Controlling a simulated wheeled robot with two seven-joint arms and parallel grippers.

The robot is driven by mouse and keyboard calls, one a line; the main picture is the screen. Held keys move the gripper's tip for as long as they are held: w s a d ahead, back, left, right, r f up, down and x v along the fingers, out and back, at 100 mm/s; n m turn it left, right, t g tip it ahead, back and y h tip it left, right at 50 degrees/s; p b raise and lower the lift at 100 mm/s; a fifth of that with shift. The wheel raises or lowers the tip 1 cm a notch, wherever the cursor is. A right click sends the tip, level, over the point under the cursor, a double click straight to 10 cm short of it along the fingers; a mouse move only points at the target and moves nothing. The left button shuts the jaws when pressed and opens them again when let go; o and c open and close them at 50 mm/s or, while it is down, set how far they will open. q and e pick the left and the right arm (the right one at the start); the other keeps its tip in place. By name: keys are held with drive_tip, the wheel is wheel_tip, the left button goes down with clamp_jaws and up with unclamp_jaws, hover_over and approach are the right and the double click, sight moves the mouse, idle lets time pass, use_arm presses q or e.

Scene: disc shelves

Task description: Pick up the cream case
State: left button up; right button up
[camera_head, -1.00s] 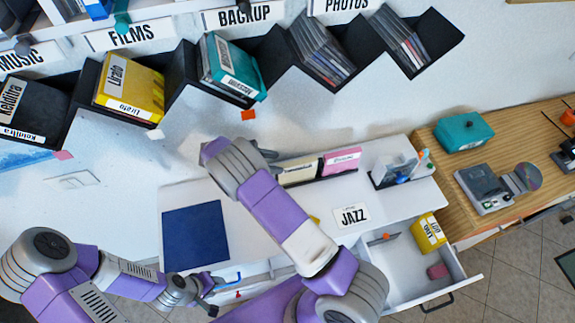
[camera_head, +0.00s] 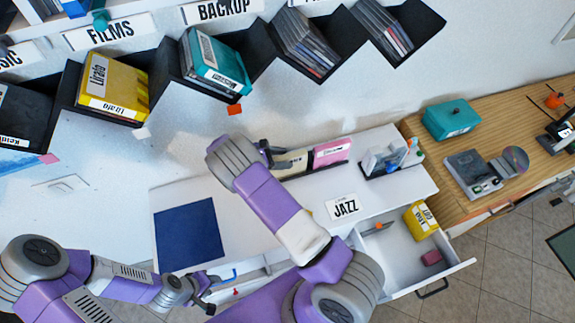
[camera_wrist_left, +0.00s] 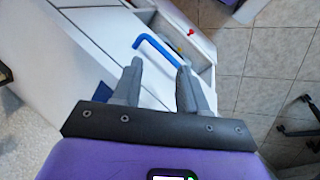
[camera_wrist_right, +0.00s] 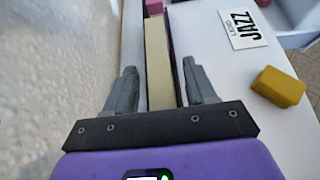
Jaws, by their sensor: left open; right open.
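The cream case (camera_head: 292,163) stands in a dark holder at the back of the white desk, left of a pink case (camera_head: 332,151). My right gripper (camera_head: 272,154) is open at its left end. In the right wrist view the cream case (camera_wrist_right: 159,62) is a narrow upright strip running up from between the open fingers (camera_wrist_right: 160,78); I cannot tell how deep it lies between them, and no grip shows. My left gripper (camera_head: 208,295) is low at the desk's front. It is open and empty in the left wrist view (camera_wrist_left: 160,75).
A stationery holder (camera_head: 390,160) stands right of the pink case. A JAZZ label (camera_head: 344,207) and a blue mat (camera_head: 189,236) lie on the desk. A yellow block (camera_wrist_right: 279,86) lies right of my right gripper. An open drawer (camera_head: 390,262) juts out at the front right.

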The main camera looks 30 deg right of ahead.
clamp_jaws()
idle(0.5)
